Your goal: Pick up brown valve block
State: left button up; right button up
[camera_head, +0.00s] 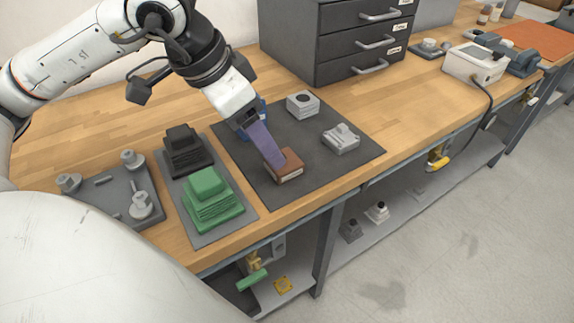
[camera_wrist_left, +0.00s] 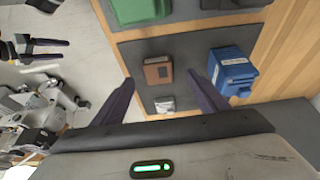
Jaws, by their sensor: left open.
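The brown valve block (camera_head: 289,168) lies on the dark mat (camera_head: 345,168) on the workbench, near the mat's front edge. It also shows in the left wrist view (camera_wrist_left: 158,70), between and beyond the two fingertips. My left gripper (camera_head: 272,160) is open, with its purple fingers pointing down at the block. In the head view a finger overlaps the block's left side, and I cannot tell whether they touch. In the left wrist view the gripper (camera_wrist_left: 163,82) shows nothing between its fingers close up.
A blue block (camera_wrist_left: 233,72) sits close beside one finger. Two grey blocks (camera_head: 302,103) (camera_head: 341,138) share the mat. Green (camera_head: 211,199) and black (camera_head: 184,151) stacks stand left on a grey tray. A drawer cabinet (camera_head: 335,45) stands behind.

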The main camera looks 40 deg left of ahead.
pick_arm(q)
jog(key=shift+x, duration=0.95)
jog(key=x, duration=0.3)
jog(key=d+x, duration=0.1)
jog(key=x, duration=0.1)
jog(key=shift+w, duration=0.4)
jog(key=c, duration=1.2)
jog(key=shift+c, duration=0.4)
jog(key=shift+r, duration=0.1)
